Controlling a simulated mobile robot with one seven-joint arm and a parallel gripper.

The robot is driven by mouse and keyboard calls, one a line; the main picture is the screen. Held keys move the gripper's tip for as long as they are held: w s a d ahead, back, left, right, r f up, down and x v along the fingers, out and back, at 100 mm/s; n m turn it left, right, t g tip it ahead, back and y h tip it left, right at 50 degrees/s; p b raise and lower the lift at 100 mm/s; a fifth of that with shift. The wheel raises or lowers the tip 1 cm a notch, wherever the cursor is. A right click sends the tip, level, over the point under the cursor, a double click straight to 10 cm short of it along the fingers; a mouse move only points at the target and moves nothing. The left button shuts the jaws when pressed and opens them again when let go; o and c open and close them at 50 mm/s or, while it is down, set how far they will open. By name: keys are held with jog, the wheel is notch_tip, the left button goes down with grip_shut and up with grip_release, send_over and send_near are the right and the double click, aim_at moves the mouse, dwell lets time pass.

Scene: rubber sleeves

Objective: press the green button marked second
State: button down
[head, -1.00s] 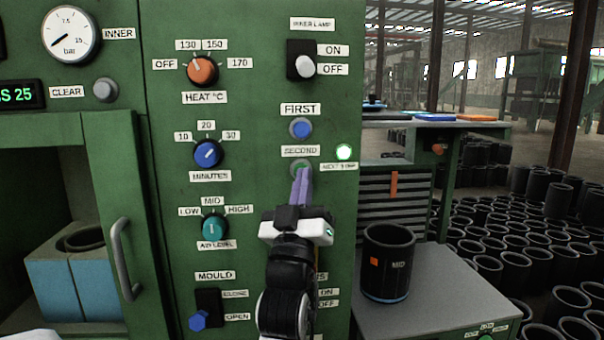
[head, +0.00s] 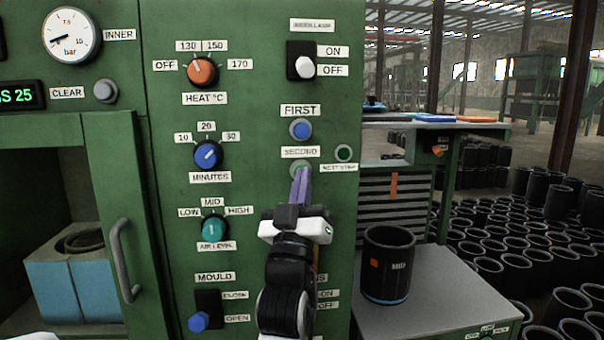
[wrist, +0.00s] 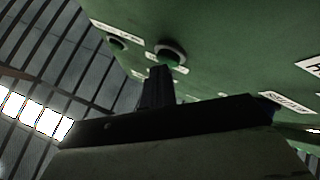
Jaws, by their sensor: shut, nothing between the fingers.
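The green button (head: 296,168) sits under the SECOND label (head: 300,152) on the green panel. In the head view my fingertips partly cover it. My gripper (head: 302,175) is shut and empty, its fingers pointing at the button. In the wrist view the button (wrist: 169,55) stands in a pale ring just beyond the tips of my fingers (wrist: 158,75). The tips are at or very close to its face. I cannot tell whether it is pushed in.
The blue FIRST button (head: 301,130) is just above. A dark round lamp (head: 343,153) is to the right. Knobs for heat (head: 202,70), minutes (head: 207,154) and air level (head: 214,228) are to the left. A black sleeve (head: 388,265) stands on the side table (head: 440,290).

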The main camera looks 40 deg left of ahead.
jog(key=shift+s+d, duration=0.5)
jog(key=shift+d, duration=0.05)
jog(key=shift+d, duration=0.1)
jog(key=s+d, duration=0.3)
jog(key=shift+s+d, duration=0.1)
jog(key=shift+d, duration=0.2)
dwell(0.4)
dwell(0.7)
